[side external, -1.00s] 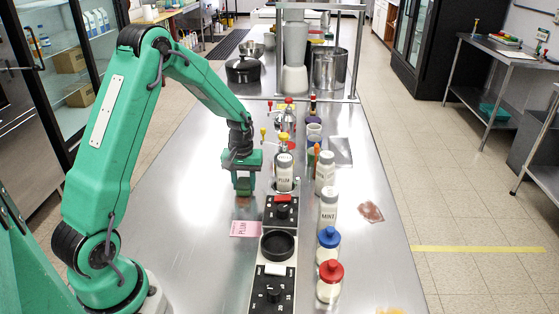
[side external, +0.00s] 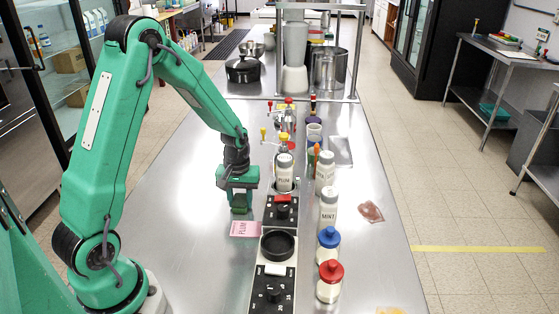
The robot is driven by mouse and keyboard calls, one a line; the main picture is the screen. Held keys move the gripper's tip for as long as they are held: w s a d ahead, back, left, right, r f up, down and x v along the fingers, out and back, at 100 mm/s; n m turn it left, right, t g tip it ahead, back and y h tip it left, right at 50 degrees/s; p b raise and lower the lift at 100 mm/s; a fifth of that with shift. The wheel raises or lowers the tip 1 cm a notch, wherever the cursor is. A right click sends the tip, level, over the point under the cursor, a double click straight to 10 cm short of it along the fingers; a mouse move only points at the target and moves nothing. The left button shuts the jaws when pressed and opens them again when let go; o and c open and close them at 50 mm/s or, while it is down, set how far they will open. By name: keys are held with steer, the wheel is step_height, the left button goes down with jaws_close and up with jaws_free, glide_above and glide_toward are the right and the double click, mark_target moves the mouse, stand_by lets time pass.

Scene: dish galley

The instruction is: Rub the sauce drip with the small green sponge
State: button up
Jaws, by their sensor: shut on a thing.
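My gripper (side external: 239,203) points down at the counter, left of the black control panels and just behind the pink PLUM card (side external: 245,229). It is shut on the small green sponge (side external: 240,211), which is hard to tell apart from the green jaws. The sponge is low over the steel; I cannot tell whether it touches. I cannot make out the sauce drip clearly; the spot below the jaws is hidden by them.
The PLUM shaker (side external: 284,178), the MINT shaker (side external: 328,208), a blue-lidded jar (side external: 328,246) and a red-lidded jar (side external: 330,281) stand to the right. A reddish-brown flat piece (side external: 370,212) lies beyond them. The counter's left side (side external: 195,240) is clear.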

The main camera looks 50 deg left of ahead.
steer(key=shift+w+a, duration=0.35)
steer(key=shift+w+a+f, duration=0.1)
steer(key=shift+w+a, duration=0.15)
steer(key=shift+a, duration=0.05)
steer(key=shift+w+a, duration=1.6)
step_height(320, 180, up, 2)
steer(key=shift+w+a+r, duration=0.1)
steer(key=shift+w, duration=0.05)
step_height(320, 180, up, 6)
